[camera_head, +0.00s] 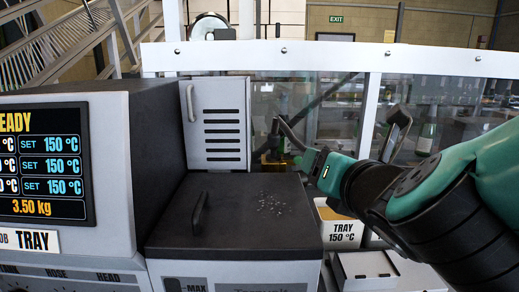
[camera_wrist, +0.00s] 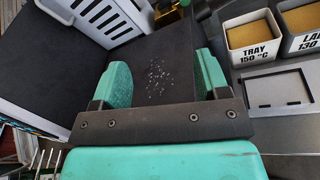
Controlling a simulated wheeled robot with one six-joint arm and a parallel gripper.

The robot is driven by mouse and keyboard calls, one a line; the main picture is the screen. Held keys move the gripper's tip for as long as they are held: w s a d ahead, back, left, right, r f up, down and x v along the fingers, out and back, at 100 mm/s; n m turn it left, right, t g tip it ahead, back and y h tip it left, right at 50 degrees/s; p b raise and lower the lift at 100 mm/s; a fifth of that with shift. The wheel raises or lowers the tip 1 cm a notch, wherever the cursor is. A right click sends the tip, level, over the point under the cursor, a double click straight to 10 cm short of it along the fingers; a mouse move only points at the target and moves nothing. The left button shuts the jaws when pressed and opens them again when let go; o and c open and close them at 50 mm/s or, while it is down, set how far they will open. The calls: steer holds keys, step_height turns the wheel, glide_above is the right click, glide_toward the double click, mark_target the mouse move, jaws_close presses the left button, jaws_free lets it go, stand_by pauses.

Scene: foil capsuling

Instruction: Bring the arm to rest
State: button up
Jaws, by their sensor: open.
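My gripper (camera_wrist: 160,85) is open and empty in the wrist view, with its two teal fingers wide apart. Between and beyond them lies the dark flat lid (camera_wrist: 158,52) of a machine, with small pale specks scattered on it. In the head view my teal and black arm reaches in from the right, and my gripper (camera_head: 300,160) hangs above the right side of that dark lid (camera_head: 235,225). The fingers are small there and partly hidden. Nothing is held between them.
A machine with a display (camera_head: 45,165) stands left. A vented white box (camera_head: 215,125) stands behind the lid. A bin labelled TRAY 150 °C (camera_head: 341,232) and a second bin (camera_wrist: 301,43) stand right. A white-framed clear panel (camera_head: 280,58) runs behind.

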steer(key=s+d+f+m+g+h+b, duration=0.1)
steer(key=s+d+f+m+g+b, duration=0.3)
steer(key=f+m+g, duration=0.65)
steer(key=s+f+m+g+y, duration=0.2)
steer(key=s+m+g, duration=0.3)
steer(key=s+m, duration=1)
steer(key=shift+a+f+m+b, duration=0.25)
steer(key=shift+a+m+b, duration=0.1)
steer(key=shift+m, duration=0.2)
